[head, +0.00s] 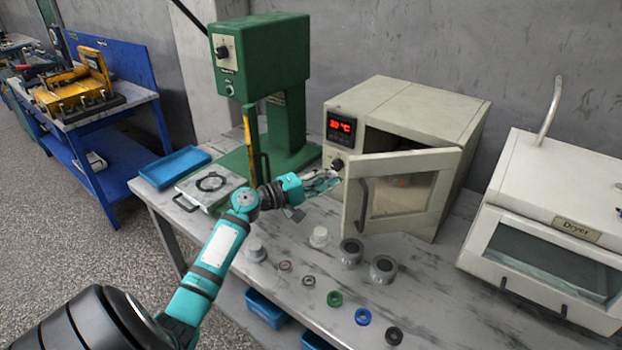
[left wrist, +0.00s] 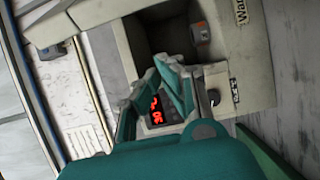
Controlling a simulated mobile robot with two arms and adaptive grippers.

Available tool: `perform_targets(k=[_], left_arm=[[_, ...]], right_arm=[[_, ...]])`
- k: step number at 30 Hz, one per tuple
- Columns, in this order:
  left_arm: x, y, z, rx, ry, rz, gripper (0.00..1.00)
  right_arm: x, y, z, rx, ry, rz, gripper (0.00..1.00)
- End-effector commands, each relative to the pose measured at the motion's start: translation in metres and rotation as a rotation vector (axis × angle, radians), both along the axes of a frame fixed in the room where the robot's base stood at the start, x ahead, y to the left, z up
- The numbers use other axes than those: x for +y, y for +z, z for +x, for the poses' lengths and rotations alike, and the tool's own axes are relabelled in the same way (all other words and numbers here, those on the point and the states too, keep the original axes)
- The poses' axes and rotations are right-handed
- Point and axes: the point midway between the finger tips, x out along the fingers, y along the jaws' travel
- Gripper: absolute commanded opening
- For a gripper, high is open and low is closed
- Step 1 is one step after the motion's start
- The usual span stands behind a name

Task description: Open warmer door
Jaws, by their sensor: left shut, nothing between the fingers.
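The warmer (head: 440,105) is a beige box with a red lit display. The dark door handle (head: 362,206) is near the door's free left edge. My left gripper (head: 333,181) is shut and empty, just left of that free edge and below the display. In the left wrist view its fingers (left wrist: 172,82) lie in front of the display (left wrist: 157,110) and the dark opening (left wrist: 165,35). Touching cannot be told. My right gripper is not in view.
A green press (head: 285,75) stands left of the warmer and a dryer (head: 550,230) stands right. Several rings and cylinders, including a green ring (head: 334,298), lie on the bench below the door. A blue tray (head: 174,167) is at the bench's left end.

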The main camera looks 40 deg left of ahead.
Motion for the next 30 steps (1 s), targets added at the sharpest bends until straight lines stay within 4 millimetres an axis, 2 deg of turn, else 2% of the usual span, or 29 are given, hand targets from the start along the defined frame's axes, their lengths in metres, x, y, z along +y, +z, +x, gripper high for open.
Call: perform_targets(k=[2,9,19,25,30], left_arm=[[-0.005,0.003,0.013,-0.001,-0.001,0.0,0.0],[-0.028,0.002,-0.009,0.002,-0.001,0.0,0.0],[-0.035,-0.001,-0.015,0.0,0.0,0.002,0.0],[-0.036,0.0,-0.015,0.001,0.0,0.001,0.0],[-0.052,0.001,-0.006,0.0,0.0,-0.001,0.0]], right_arm=[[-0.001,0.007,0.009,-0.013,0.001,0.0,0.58],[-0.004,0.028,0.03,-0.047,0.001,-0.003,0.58],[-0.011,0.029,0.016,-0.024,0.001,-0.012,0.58],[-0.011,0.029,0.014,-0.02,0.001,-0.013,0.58],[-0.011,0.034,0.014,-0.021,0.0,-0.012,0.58]])
